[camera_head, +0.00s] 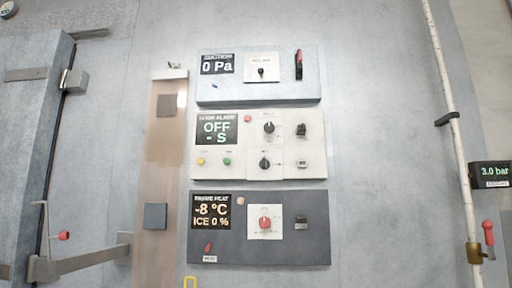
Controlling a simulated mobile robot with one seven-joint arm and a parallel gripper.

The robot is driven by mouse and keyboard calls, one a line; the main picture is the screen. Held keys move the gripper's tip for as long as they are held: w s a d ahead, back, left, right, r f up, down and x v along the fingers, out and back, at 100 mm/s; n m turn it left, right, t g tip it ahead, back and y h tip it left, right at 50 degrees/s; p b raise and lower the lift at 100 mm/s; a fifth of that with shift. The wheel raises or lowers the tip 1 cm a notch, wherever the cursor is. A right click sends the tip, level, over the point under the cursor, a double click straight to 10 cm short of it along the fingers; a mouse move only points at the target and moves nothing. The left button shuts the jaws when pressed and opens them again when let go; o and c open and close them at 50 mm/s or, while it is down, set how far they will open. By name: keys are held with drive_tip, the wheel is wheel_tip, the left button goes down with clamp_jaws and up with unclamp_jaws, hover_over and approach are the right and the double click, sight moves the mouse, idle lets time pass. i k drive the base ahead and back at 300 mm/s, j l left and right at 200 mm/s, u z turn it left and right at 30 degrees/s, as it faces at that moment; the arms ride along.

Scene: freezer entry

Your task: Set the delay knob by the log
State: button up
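The middle white panel (312,140) is headed what looks like "DOOR ALARM", and its display (216,130) reads "OFF" and "- S". It carries an upper black knob (268,127) and a lower black knob (264,163), each on a small white plate. The lettering is too small to tell which is the delay knob or exactly where each points. Yellow (201,161) and green (227,161) buttons sit under the display, and a red lamp or button (248,118) is near the top. I cannot make out a log. My gripper is not in view.
Above is a light-blue panel (255,93) reading "0 Pa". Below is a dark panel (290,250) reading "-8 °C, ICE 0 %", with a red knob (265,223). A metal lever (85,262) juts out lower left. A pipe (458,150) and 3.0 bar gauge (492,172) stand right.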

sight(269, 127)
drive_tip(key=u, duration=1.8)
drive_tip(key=z, duration=0.5)
drive_tip(key=i+l+z, duration=0.1)
drive_tip(key=l+z, duration=0.15)
drive_tip(key=i+l+z, duration=0.25)
drive_tip(key=l+z, duration=0.25)
drive_tip(key=l, duration=0.2)
